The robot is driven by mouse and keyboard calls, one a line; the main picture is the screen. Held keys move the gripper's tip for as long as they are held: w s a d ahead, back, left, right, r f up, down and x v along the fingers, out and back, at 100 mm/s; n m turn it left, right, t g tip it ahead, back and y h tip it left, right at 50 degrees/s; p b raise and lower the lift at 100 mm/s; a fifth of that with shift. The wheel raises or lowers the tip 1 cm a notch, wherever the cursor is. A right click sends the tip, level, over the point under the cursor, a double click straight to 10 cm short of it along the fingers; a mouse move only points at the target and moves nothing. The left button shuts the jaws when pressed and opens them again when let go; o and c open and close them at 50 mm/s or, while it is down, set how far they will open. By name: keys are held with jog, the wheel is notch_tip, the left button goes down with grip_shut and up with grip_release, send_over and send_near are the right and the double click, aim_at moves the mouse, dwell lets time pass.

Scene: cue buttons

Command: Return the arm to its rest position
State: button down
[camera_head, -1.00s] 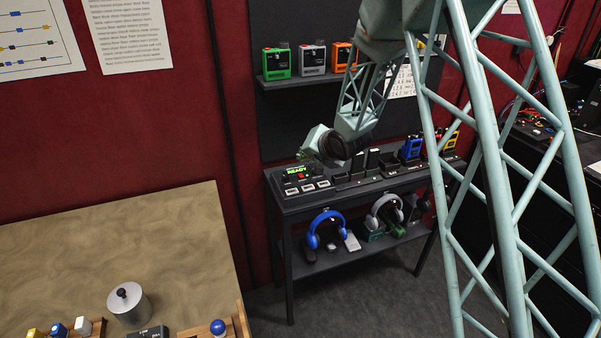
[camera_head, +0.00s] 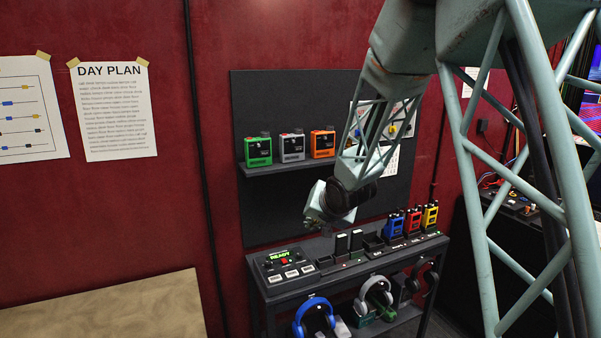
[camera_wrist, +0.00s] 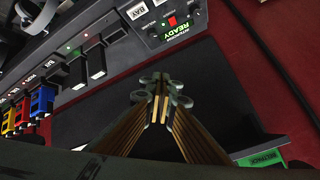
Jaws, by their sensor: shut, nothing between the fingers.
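My gripper (camera_head: 314,219) hangs in front of the black back panel (camera_head: 222,168), above the left part of the dark console shelf and below the upper shelf. Its fingers are small in the head view. In the wrist view my gripper (camera_wrist: 160,100) has its fingers together with nothing between them. The control box with the green READY display (camera_head: 279,255) is below it, apart from the fingers; in the wrist view the READY display (camera_wrist: 184,40) is at top centre, with a red button beside it.
Green (camera_head: 258,151), grey (camera_head: 291,148) and orange (camera_head: 322,144) radios stand on the upper shelf. Blue (camera_head: 393,226), red (camera_head: 412,222) and yellow (camera_head: 430,216) radios stand on the console's right. Headphones (camera_head: 313,315) hang below. A tan table (camera_head: 110,305) is at lower left.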

jog(key=s+d+r+g+h, duration=0.1)
jog(key=s+d+r, duration=0.4)
jog(key=s, duration=0.4)
jog(key=s+d+r+h, duration=0.1)
jog(key=s+d+r, duration=0.4)
jog(key=s, duration=0.4)
jog(key=s+d+r+g+h, duration=0.1)
jog(key=s+d+r, duration=0.45)
jog(key=s, duration=0.25)
jog(key=s+d+r+n+g, duration=0.1)
jog(key=s+d+n+g, duration=0.1)
jog(key=s, duration=3.2)
jog(key=shift+s+n+g+b, duration=0.3)
jog(key=shift+s+g+b, duration=0.1)
jog(key=shift+g+b, duration=0.1)
jog(key=c, duration=3.3)
grip_release()
jog(key=shift+c, duration=0.2)
